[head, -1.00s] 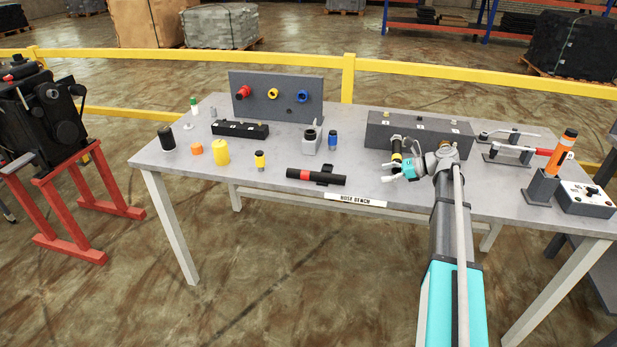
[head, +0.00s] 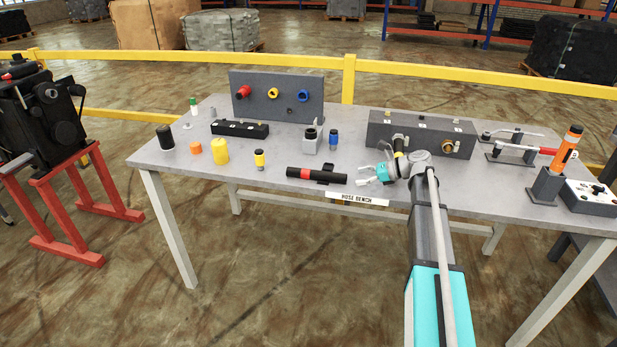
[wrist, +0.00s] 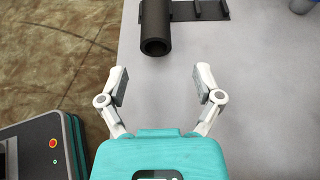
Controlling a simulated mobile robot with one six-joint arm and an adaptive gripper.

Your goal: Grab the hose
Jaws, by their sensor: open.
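The hose, a short black tube with a red band (head: 316,175), lies on the near edge of the table by a small black bracket. In the wrist view its open black end (wrist: 156,42) points toward my gripper (wrist: 161,82). My gripper is open and empty, its two fingers spread wide. The hose end is ahead of the gap between the fingertips, with clear space between. In the head view my gripper (head: 367,174) is just right of the hose's right end. The hose's far end is outside the wrist view.
The grey table (head: 232,185) also holds a yellow cylinder (head: 220,151), a black and yellow cylinder (head: 259,160) and a grey block (head: 422,133) with a brass fitting. A black part with a yellow band stands behind my gripper. The table's near edge is close to the hose.

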